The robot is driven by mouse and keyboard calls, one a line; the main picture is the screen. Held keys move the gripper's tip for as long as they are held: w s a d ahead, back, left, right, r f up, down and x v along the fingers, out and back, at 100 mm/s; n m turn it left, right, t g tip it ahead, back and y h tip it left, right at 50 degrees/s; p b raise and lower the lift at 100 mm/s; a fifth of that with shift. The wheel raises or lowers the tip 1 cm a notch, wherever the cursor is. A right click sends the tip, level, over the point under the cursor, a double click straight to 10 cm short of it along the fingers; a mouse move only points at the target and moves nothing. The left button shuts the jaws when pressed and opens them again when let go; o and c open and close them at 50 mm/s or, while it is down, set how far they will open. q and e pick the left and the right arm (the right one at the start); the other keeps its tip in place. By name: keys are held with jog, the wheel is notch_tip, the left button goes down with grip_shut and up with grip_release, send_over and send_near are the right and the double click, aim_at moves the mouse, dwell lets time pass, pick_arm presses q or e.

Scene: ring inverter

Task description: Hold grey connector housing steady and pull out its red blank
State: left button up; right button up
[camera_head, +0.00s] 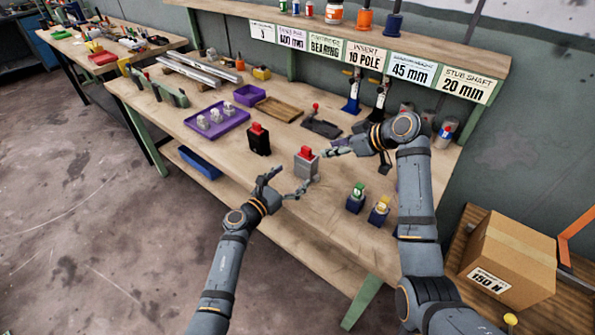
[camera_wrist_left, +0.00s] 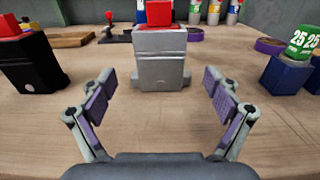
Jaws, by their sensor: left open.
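The grey connector housing (camera_head: 306,168) stands upright on the workbench, with the red blank (camera_head: 305,152) in its top. In the left wrist view the housing (camera_wrist_left: 162,62) is straight ahead, and the red blank (camera_wrist_left: 159,13) is cut off by the top edge. My left gripper (camera_head: 284,183) is open and empty in front of the housing. Its two purple-padded fingers (camera_wrist_left: 159,82) are spread wide, one to each side of the housing's front, apart from it. My right gripper (camera_head: 327,149) is just right of the housing near the blank's height; its finger opening is too small to judge.
A black housing with a red top (camera_head: 258,143) stands left of the grey one. Green-topped (camera_head: 355,199) and yellow-topped (camera_head: 379,210) blue blocks stand to the right. A purple tray (camera_head: 216,122) with pale parts lies farther left. The bench's front edge is close.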

pick_arm(q)
jog(key=x, duration=0.5)
jog(key=shift+w+d, duration=0.1)
jog(key=shift+w, duration=0.1)
jog(key=shift+c, duration=0.3)
jog(key=c, duration=1.4)
jog(key=shift+c, duration=0.2)
pick_arm(e)
jog(key=shift+o, duration=0.5)
jog(key=w+r, duration=0.1)
jog(key=w+a+r+g+h, duration=0.1)
jog(key=w+r+g+h, duration=0.1)
jog(key=shift+a+r, duration=0.1)
jog(key=shift+a, duration=0.3)
notch_tip(320, 180, up, 4)
jog(key=a+g+h, duration=0.1)
jog(key=h, duration=0.1)
send_over(307, 148)
jog(key=d, duration=0.2)
jog(key=shift+g+h, duration=0.3)
jog(key=shift+h, duration=0.1)
jog(key=f, duration=0.4)
jog(key=s+f, duration=0.1)
jog(key=f, duration=0.1)
jog(key=shift+f, duration=0.1)
jog(key=shift+x, duration=2.5)
